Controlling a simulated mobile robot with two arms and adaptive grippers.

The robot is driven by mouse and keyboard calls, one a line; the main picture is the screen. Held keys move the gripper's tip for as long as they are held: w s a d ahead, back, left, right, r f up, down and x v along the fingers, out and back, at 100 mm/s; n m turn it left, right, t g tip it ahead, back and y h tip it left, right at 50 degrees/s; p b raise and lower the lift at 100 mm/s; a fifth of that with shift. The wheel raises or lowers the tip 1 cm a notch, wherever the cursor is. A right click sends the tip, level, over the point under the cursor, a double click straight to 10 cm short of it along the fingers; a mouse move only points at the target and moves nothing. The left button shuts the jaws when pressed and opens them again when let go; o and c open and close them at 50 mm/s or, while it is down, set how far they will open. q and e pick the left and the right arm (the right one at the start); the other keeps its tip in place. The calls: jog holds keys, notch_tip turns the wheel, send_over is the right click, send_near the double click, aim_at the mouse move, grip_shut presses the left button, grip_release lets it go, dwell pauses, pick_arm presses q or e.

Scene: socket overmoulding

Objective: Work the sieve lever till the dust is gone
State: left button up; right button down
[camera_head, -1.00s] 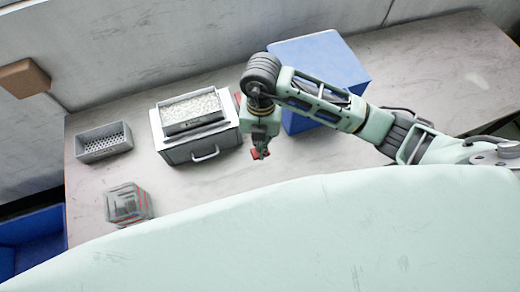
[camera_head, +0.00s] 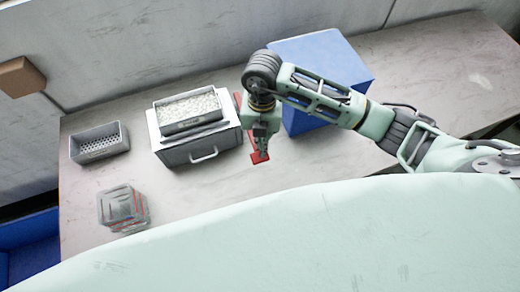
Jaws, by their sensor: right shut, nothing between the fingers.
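The sieve (camera_head: 202,150) is a pale box with a drawer handle on its front, standing on the table. A grey tray of white granules (camera_head: 189,106) sits on top of it. The red lever (camera_head: 258,157) shows at the sieve's right side, partly hidden behind my right gripper; another bit of red shows higher up beside the box. My right gripper (camera_head: 263,150) points down at the lever's near end, shut with nothing held. I cannot tell whether it touches the lever. Any dust is too small to make out. My left gripper is out of view.
A grey perforated tray (camera_head: 99,144) stands left of the sieve. A grey container with red edges (camera_head: 122,208) is at the front left. A large blue box (camera_head: 320,75) stands behind my right arm. The table (camera_head: 190,185) is clear in front of the sieve.

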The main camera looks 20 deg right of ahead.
jog(key=shift+w+d, duration=0.15)
jog(key=shift+w, duration=0.25)
notch_tip(320, 180, up, 12)
jog(key=w, duration=0.1)
jog(key=shift+d, duration=0.25)
dwell(1.2)
jog(key=shift+s+a+f+g+y+p, duration=0.15)
jog(key=shift+s+a+f+g+p, duration=0.2)
jog(key=shift+p, duration=0.3)
jog(key=shift+s+a+f+g+y+p, duration=0.15)
jog(key=shift+s+f+g+p, duration=0.2)
jog(key=shift+s+f+p, duration=0.2)
jog(key=shift+f, duration=0.1)
